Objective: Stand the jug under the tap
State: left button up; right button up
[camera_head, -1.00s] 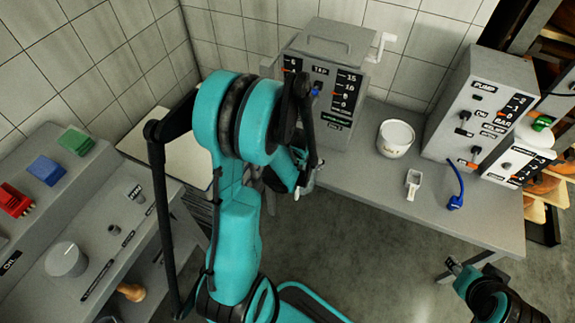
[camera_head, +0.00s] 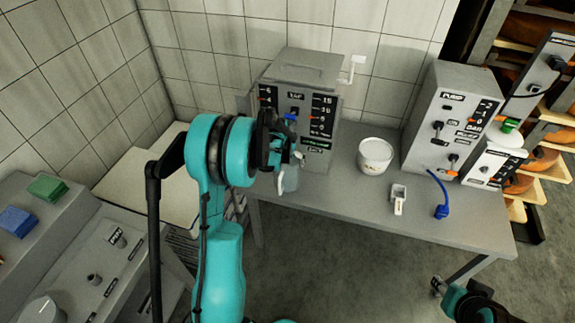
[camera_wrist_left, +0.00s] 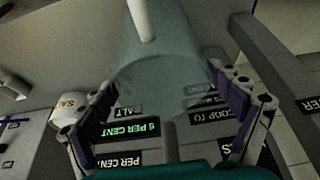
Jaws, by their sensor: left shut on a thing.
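My left gripper (camera_wrist_left: 168,105) is shut on the jug (camera_wrist_left: 160,60), a clear, faintly blue-grey vessel, with one finger on each side of it in the left wrist view. In the head view the jug (camera_head: 291,180) shows only partly, behind and below my gripper (camera_head: 290,160). It is held in front of the grey tap machine (camera_head: 312,70), near the table's front edge. The machine has a blue tap part (camera_head: 290,117) just above my gripper. Whether the jug touches the table is hidden. My right arm (camera_head: 475,305) is at the bottom right; its finger state is unclear.
A white tub (camera_head: 375,156), a small scoop (camera_head: 398,198) and a blue hose end (camera_head: 441,211) are on the grey table (camera_head: 350,205). A pump box (camera_head: 450,120) stands at the right. A control panel (camera_head: 75,260) is at the left.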

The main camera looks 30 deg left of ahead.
aim_at(288, 163)
pick_arm(q)
jog(key=b+x, duration=0.2)
jog(key=x, duration=0.1)
jog(key=shift+w+f, duration=0.25)
jog(key=shift+f, duration=0.1)
jog(key=o, duration=1.3)
jog(key=shift+f, duration=0.1)
